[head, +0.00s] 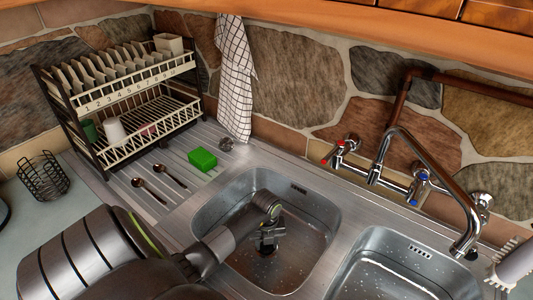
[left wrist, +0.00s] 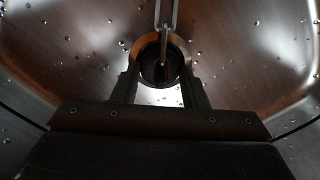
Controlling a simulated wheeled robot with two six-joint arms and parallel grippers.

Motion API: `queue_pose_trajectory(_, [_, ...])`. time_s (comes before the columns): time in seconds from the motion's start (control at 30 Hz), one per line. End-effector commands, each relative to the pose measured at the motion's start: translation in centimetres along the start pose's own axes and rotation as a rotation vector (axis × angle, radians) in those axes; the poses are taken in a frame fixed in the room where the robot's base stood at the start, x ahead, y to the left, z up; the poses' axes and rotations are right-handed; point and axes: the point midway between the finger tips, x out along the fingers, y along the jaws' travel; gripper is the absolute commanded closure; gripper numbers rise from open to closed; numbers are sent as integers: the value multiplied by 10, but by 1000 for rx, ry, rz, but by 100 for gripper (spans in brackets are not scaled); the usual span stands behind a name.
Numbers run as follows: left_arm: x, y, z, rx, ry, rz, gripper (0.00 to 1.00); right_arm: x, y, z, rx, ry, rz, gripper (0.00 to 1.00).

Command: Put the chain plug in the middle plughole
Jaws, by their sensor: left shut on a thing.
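My left gripper (head: 268,240) reaches down into the left one of the two sink basins in the head view, low over its floor. In the left wrist view its two fingers (left wrist: 160,90) are shut on the chain plug (left wrist: 160,72), a dark round thing between the tips. A bright metal link (left wrist: 168,18) runs up from the plug in that view. In the head view the gripper mostly hides the plug. I cannot tell whether the plug touches a plughole, since the plughole beneath is hidden. My right gripper is not in view.
The second basin (head: 388,275) lies to the right, with taps and a curved spout (head: 462,190) behind. A green sponge (head: 203,159), two spoons (head: 150,187) and a dish rack (head: 122,140) stand on the left drainer. The basin walls surround my gripper.

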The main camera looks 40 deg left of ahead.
Motion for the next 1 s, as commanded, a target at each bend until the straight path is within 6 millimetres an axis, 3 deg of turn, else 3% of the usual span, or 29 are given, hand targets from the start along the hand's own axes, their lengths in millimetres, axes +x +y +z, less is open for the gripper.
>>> queue_pose_trajectory(0.33, [5,0,0,0,0,0,83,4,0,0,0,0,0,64])
queue_pose_trajectory(0.37, [5,0,0,0,0,0,59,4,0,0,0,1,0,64])
queue_pose_trajectory(0.57, [4,0,0,0,0,0,35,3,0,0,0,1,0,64])
queue_pose_trajectory(0.87, [3,0,0,0,-1,0,35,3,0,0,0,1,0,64])
queue_pose_trajectory(1.0, [-9,0,1,1,-3,-2,35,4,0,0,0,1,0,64])
